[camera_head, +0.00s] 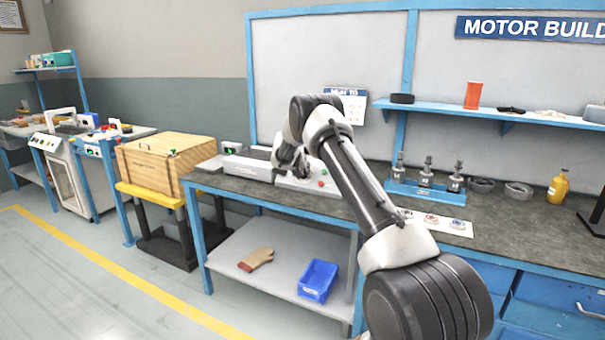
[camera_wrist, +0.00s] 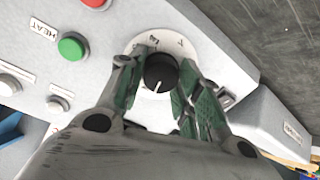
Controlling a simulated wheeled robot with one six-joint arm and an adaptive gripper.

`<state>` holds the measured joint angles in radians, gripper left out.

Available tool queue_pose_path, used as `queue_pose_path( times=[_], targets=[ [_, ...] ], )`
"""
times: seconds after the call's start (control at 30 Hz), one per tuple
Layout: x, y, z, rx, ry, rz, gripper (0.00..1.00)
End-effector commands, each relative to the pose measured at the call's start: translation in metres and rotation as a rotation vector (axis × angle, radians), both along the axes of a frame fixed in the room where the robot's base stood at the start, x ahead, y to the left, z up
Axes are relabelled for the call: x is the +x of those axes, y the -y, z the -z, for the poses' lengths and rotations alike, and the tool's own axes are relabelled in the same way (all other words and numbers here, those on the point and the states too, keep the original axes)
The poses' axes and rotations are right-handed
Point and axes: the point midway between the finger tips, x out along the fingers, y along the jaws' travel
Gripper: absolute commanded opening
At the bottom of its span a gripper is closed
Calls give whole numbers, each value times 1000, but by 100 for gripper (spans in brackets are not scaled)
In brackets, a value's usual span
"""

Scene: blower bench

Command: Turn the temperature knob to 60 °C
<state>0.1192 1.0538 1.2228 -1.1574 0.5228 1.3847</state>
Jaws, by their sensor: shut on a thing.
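The temperature knob (camera_wrist: 160,73) is black and round with a white pointer line. It sits on a pale dial plate (camera_wrist: 138,45) with a few markings, on a light grey control panel (camera_wrist: 215,50). My gripper (camera_wrist: 160,85) has one green-padded finger on each side of the knob and is shut on it. In the head view my gripper (camera_head: 290,160) is at the grey unit (camera_head: 303,182) on the bench, partly hidden by my arm.
Left of the knob are a green button (camera_wrist: 72,47), a red button (camera_wrist: 95,3) and a HEAT label (camera_wrist: 43,29). The dark bench top (camera_head: 510,225) carries a blue motor rack (camera_head: 425,196) further right.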

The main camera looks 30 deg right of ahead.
Motion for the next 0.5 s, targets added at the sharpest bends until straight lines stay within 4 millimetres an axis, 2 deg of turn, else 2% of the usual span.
queue_pose_path(
  times=[0.5],
  targets=[
    [1,-1,1,-209,-269,-342,10]
  ],
)
